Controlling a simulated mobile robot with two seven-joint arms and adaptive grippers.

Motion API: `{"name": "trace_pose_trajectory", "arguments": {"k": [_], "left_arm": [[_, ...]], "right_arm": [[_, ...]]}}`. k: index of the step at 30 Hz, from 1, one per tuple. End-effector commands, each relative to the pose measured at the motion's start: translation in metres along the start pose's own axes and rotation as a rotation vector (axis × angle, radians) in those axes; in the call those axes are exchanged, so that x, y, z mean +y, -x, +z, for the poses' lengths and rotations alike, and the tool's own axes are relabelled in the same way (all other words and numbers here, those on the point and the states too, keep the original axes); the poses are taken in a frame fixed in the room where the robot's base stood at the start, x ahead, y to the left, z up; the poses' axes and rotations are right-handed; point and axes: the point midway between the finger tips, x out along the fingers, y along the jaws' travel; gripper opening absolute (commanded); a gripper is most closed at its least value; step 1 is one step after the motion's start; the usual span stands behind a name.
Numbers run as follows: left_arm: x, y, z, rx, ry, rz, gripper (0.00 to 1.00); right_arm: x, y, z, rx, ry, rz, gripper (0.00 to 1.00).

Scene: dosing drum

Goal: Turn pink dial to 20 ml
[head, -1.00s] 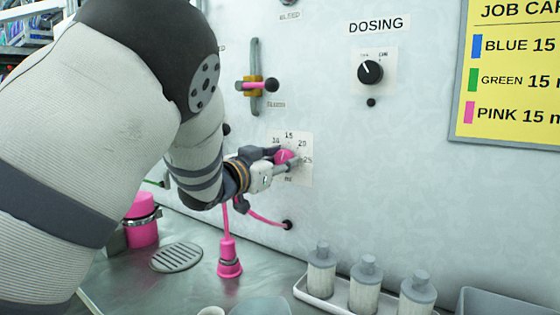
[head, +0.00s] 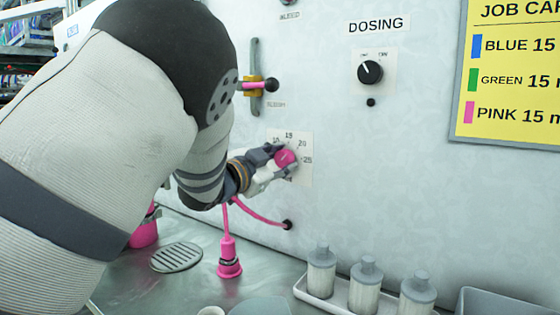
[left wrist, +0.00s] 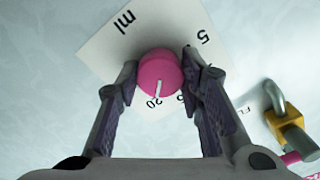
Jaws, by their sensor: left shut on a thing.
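The pink dial (head: 286,158) sits on a white scale plate (head: 305,174) on the wall panel; 10, 15, 20 and 25 show around it. My left gripper (head: 275,161) is shut on the dial, one finger on each side. In the left wrist view the dial (left wrist: 160,70) lies between the fingertips (left wrist: 160,82). Its white mark points down in that view, at or close to the 20. The fingers hide part of the scale. My right gripper is not in view.
A yellow job card (head: 505,75) at upper right reads PINK 15. A black DOSING knob (head: 370,72) and a lever with a black ball (head: 270,85) are on the panel. Below are a pink plug (head: 229,262) on a hose and a tray (head: 313,293) of several bottles.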

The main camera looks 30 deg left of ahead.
Motion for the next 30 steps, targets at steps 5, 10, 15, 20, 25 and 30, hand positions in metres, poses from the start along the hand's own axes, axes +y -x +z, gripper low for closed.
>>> {"name": "trace_pose_trajectory", "arguments": {"k": [5,10,15,20,25,30], "left_arm": [[-0.001,0.000,0.000,0.001,-0.001,-0.001,0.06],[-0.001,0.000,0.000,0.001,0.000,-0.001,0.45],[0.000,0.000,0.000,0.001,0.000,-0.001,0.55],[0.000,0.001,0.000,0.000,0.001,-0.001,0.55],[-0.001,0.028,0.000,-0.003,0.002,-0.002,0.55],[-0.001,0.075,0.000,-0.001,0.004,-0.003,0.55]], "right_arm": [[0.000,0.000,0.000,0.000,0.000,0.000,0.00],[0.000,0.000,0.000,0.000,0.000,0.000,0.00],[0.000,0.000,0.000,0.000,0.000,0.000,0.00],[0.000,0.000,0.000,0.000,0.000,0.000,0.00],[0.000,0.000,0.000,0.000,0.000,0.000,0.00],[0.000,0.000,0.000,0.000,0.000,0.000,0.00]]}}
